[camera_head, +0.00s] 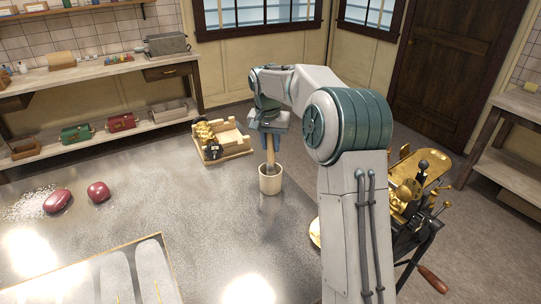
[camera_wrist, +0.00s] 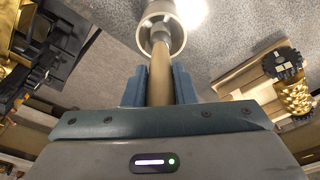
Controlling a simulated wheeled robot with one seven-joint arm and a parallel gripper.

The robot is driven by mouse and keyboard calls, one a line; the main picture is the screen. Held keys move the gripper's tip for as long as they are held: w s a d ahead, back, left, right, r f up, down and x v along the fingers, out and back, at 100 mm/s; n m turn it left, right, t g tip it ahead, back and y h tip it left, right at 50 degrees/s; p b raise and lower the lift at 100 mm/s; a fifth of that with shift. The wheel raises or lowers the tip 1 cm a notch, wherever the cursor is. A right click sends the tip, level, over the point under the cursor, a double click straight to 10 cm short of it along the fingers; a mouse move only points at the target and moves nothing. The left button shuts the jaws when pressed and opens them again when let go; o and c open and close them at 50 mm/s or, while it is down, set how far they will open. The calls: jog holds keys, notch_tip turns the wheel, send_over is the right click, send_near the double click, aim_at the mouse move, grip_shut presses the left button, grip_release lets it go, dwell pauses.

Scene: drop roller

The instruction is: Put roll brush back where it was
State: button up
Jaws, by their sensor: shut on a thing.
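The roll brush (camera_head: 270,152) has a light wooden handle and is held roughly upright, its lower end at the mouth of the cream cup (camera_head: 270,184) on the grey table. In the wrist view, the brush handle (camera_wrist: 160,78) runs from between the fingers to a grey lower part that enters the ring of the cup's rim (camera_wrist: 178,40). My gripper (camera_head: 268,136) is above the cup, its blue fingers shut on the handle; the gripper also shows in the wrist view (camera_wrist: 159,86). The brush's tip is hidden in the cup, so I cannot tell if it touches the bottom.
A wooden rack with brass rollers (camera_head: 222,142) stands just left of the cup. Dark red lumps (camera_head: 98,192) lie on the left near white granules. A framed tray (camera_head: 110,280) is at the front left. A brass crank machine (camera_head: 412,190) stands at the right.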

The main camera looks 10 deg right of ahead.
aim_at(271, 163)
jog(key=shift+f, duration=1.95)
jog(key=shift+f, duration=0.2)
jog(key=o, duration=1)
jog(key=shift+r, duration=0.1)
